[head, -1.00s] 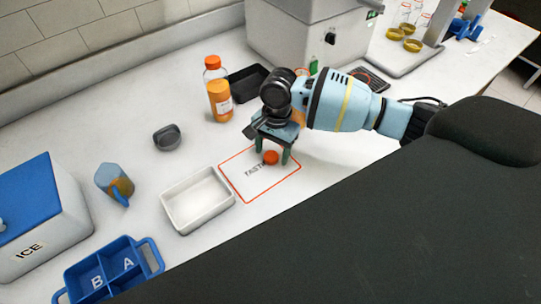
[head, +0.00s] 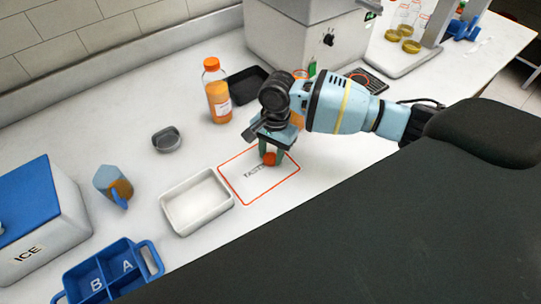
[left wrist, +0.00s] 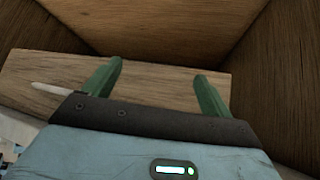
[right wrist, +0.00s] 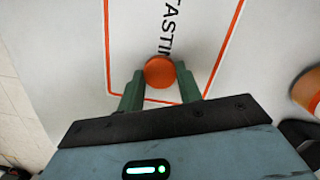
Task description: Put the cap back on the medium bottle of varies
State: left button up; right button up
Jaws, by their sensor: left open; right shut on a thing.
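An orange cap (head: 270,159) lies at the mat marked "TASTING" (head: 238,186). My right gripper (head: 271,156) points down with its fingers shut on the cap's sides. The cap also shows between the fingertips in the right wrist view (right wrist: 160,71). An orange-filled bottle with an orange top (head: 217,98) stands upright left of the gripper. Another orange object (head: 299,118) is mostly hidden behind my right arm; I cannot tell if it is the medium bottle. My left gripper (left wrist: 158,85) is open and empty, facing brown wooden surfaces; it is outside the head view.
A white tray (head: 163,213) sits left of the mat. A black tray (head: 232,92) is behind the bottle, and a large grey machine (head: 290,40) stands behind. A jug (head: 112,182), ice box (head: 55,215) and blue caddy (head: 150,258) are at left.

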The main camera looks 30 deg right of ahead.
aim_at(273, 160)
jog(key=shift+r, duration=0.5)
jog(key=r, duration=0.2)
jog(key=shift+s+d+r+p, duration=0.3)
jog(key=shift+r+p, duration=0.05)
jog(key=shift+r, duration=0.05)
jog(key=s+d, duration=0.6)
jog(key=s+d+r+p, duration=0.1)
jog(key=s+d, duration=0.2)
jog(key=s, duration=0.1)
pick_arm(q)
jog(key=shift+w+a+r+t, duration=0.15)
jog(key=shift+w+r, duration=0.25)
jog(key=shift+r, duration=0.2)
jog(key=shift+w+d+r+t, duration=0.15)
jog(key=shift+w+r, duration=0.2)
jog(key=shift+r, duration=0.2)
pick_arm(e)
jog(key=shift+s+d+r, duration=0.1)
jog(key=shift+s+d, duration=0.45)
jog(key=shift+s, duration=0.1)
pick_arm(q)
jog(key=shift+a, duration=0.1)
